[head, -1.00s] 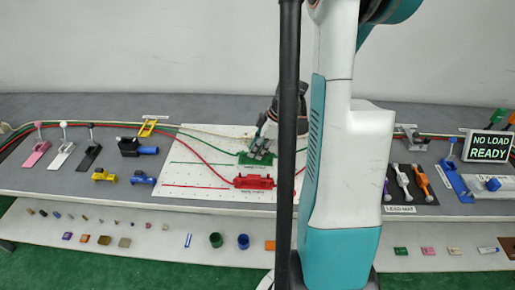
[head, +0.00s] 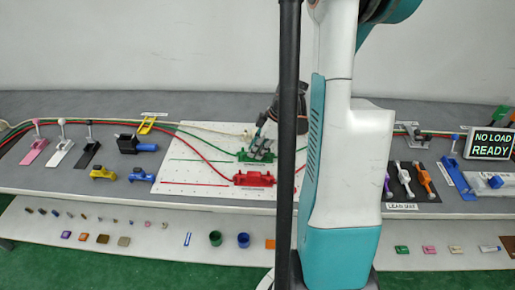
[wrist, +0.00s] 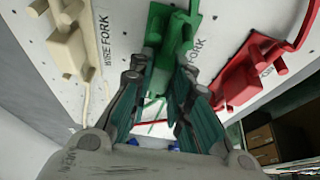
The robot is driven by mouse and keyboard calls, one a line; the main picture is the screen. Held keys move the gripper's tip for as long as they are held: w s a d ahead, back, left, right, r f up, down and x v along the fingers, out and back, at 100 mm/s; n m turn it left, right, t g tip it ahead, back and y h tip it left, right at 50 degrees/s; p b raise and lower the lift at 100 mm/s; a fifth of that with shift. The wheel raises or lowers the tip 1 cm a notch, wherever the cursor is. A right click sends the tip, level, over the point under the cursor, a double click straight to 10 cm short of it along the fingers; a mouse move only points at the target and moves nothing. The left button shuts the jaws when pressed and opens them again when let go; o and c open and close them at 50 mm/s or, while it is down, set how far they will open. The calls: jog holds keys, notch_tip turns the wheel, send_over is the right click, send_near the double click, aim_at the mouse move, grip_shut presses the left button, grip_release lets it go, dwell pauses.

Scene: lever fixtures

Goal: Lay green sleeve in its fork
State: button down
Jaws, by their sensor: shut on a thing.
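The green fork (head: 246,156) stands on the white board, with a green wire running to it from the left. My gripper (head: 262,146) is right over it and hides part of it. In the wrist view the green fork (wrist: 172,45) lies just beyond my fingertips, between the cream fork and the red fork. My gripper's fingers (wrist: 160,95) point down at it, with green between their tips. The green sleeve itself is mostly hidden by the fingers, and I cannot tell whether it touches the fork's bottom.
The red fork (head: 255,179) is close in front, and the cream fork (wrist: 75,45) is close on the other side, labelled "WIRE FORK". Levers (head: 92,149) stand at the left. A display (head: 490,143) at the right reads "NO LOAD READY".

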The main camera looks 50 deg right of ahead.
jog(key=c, duration=0.9)
grip_release()
jog(key=shift+c, duration=0.2)
jog(key=shift+r, duration=0.15)
jog(key=shift+r+p, duration=2.55)
jog(key=shift+r, duration=0.85)
